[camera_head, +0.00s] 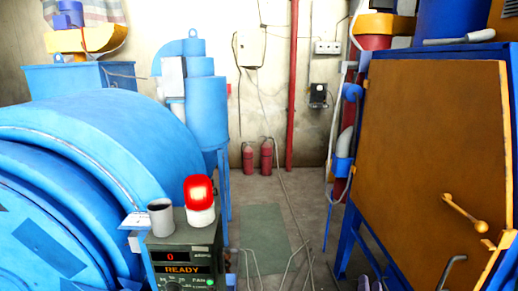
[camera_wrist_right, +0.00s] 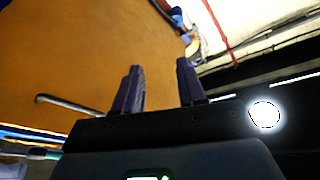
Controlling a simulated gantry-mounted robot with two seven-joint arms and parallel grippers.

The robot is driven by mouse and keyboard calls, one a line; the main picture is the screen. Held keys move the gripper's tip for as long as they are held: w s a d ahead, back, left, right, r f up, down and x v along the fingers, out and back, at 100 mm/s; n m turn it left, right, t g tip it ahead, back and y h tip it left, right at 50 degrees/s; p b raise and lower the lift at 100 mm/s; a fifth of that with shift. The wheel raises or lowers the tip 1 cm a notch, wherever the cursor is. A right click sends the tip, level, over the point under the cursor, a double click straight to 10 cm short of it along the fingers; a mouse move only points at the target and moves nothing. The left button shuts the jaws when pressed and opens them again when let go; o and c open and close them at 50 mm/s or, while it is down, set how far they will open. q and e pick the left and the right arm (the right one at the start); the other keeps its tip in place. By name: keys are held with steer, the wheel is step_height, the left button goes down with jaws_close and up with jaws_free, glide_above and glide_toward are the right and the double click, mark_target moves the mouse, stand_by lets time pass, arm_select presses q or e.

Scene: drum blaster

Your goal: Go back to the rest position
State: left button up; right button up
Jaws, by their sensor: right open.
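My right gripper (camera_head: 370,284) shows only as small dark fingertips at the bottom edge of the head view, left of the lower part of the orange cabinet door (camera_head: 430,130). In the right wrist view, its two dark fingers (camera_wrist_right: 160,66) stand apart with nothing between them. The orange door (camera_wrist_right: 70,60) fills the left of that view, with a grey bar handle (camera_wrist_right: 70,104) left of the fingers. I see no contact with the door. My left gripper is in neither view.
A large blue drum machine (camera_head: 90,150) stands at left. Before it, a control box (camera_head: 180,262) reading READY carries a red lamp (camera_head: 200,195) and a grey cup (camera_head: 160,217). Two red extinguishers (camera_head: 257,158) stand by the wall. The floor between the machines is mostly open, with cables.

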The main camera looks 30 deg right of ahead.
steer(key=s+a+f+n+g+y, duration=0.2)
steer(key=a+f+n+y, duration=0.4)
steer(key=a, duration=0.5)
steer(key=s+a+f+n+g+y, duration=0.25)
steer(key=a+f+n+y, duration=0.35)
steer(key=a, duration=0.5)
steer(key=s+a+f+n+g+y, duration=0.4)
steer(key=s+a+g, duration=0.3)
steer(key=s, duration=0.4)
step_height(320, 180, up, 38)
steer(key=n+h+p, duration=0.1)
steer(key=p, duration=3.7)
steer(key=shift+s, duration=0.25)
steer(key=shift+a+r, duration=0.1)
